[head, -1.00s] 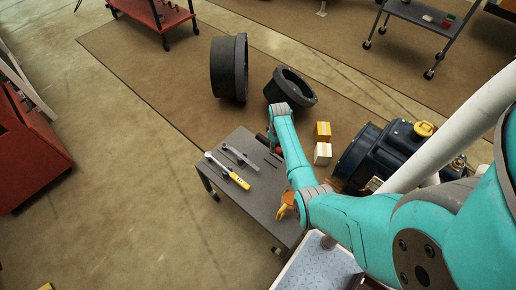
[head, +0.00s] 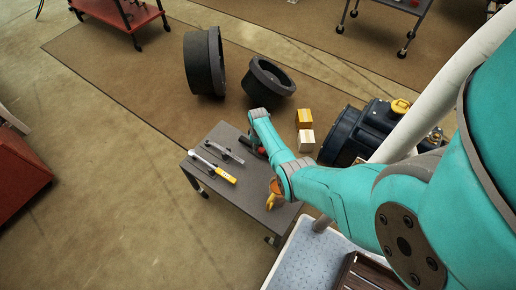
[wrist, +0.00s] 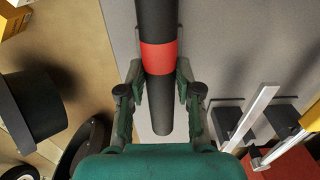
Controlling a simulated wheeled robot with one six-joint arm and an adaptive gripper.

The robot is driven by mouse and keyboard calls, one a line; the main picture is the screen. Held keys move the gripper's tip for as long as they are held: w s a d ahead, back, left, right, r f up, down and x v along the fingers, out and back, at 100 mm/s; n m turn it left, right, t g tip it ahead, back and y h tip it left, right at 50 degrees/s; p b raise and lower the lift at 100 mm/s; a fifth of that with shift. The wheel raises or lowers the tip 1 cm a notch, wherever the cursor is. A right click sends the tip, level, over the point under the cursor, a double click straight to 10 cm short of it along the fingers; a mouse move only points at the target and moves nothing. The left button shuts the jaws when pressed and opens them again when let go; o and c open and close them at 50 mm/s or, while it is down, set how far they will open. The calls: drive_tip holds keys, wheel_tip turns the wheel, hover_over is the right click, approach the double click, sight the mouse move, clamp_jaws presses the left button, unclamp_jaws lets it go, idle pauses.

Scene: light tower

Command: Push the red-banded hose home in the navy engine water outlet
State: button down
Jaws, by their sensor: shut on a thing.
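The red-banded hose (wrist: 158,22) is a black tube with a red band. In the wrist view it runs down from the top edge between the fingers of my gripper (wrist: 160,78). The gripper is shut on it at and around the red band, and one end sticks out towards the palm. In the head view my arm's end is over the grey cart, with a bit of the red and black hose (head: 261,151) beside it; the fingers are hidden there. The navy engine (head: 345,134) stands right of the cart, partly behind my arm. I cannot make out its water outlet.
The grey cart (head: 222,141) carries a yellow-handled tool (head: 226,177), a second grey tool (head: 224,151) and an orange-yellow item (head: 274,195). Two boxes (head: 304,118) lie between cart and engine. The floor left of the cart is clear.

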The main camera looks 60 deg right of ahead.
sight(259, 148)
drive_tip(key=shift+f, duration=0.65)
drive_tip(key=shift+f, duration=0.15)
drive_tip(key=c, duration=0.8)
unclamp_jaws()
drive_tip(key=shift+s+r, duration=0.1)
drive_tip(key=shift+r, duration=5.25)
drive_tip(key=shift+s, duration=0.1)
